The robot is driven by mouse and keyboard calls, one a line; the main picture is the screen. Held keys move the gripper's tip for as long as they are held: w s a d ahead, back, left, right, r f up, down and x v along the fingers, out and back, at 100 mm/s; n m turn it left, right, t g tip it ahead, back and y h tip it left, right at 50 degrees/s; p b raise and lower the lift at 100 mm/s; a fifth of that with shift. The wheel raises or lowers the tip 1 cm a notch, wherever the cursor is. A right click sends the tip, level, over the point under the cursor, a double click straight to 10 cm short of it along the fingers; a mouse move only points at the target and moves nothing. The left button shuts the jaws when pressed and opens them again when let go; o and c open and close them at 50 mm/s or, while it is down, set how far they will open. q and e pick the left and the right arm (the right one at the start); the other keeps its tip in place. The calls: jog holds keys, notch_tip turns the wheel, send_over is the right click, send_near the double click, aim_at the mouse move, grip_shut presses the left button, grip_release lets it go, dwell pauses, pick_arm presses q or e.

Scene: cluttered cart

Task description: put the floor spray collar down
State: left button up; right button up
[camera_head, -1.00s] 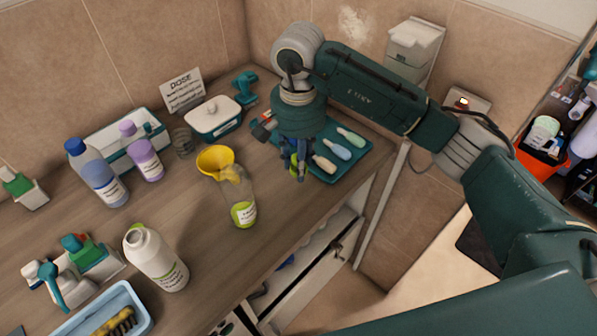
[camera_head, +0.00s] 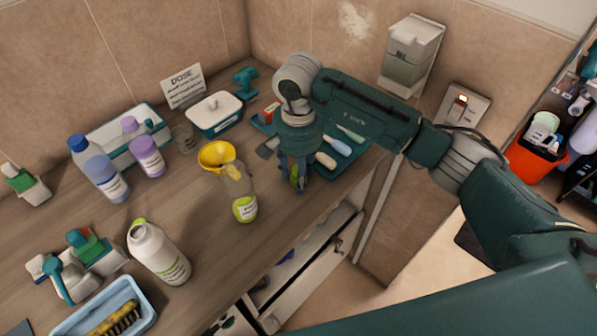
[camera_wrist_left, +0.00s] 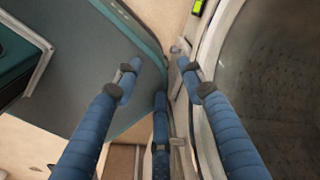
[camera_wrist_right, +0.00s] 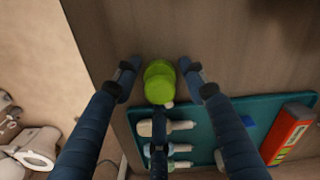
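The floor spray collar appears to be the lime-green piece (camera_wrist_right: 160,82) between my right gripper's fingers in the right wrist view. It is over or on the wooden top, beside the teal tray; I cannot tell whether it rests on the wood. My right gripper (camera_wrist_right: 159,72) has its fingers spread around it, with small gaps at both sides. In the head view this gripper (camera_head: 297,188) is low over the top, right of the clear bottle (camera_head: 241,200), and mostly hides the collar. My left gripper (camera_wrist_left: 157,70) is open and empty, away from the top.
The teal tray (camera_wrist_right: 205,113) holds small bottles and a red-orange item (camera_wrist_right: 290,133). A yellow funnel (camera_head: 216,156), white bottle (camera_head: 159,253), purple bottle (camera_head: 148,157) and blue tray (camera_head: 142,322) stand left. Bare wood lies in front of the clear bottle.

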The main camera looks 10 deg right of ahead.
jog(key=shift+r, duration=0.2)
notch_tip(320, 180, up, 11)
jog(key=b, duration=0.3)
jog(key=shift+r, duration=0.5)
jog(key=shift+s+f, duration=0.1)
jog(key=shift+s, duration=0.05)
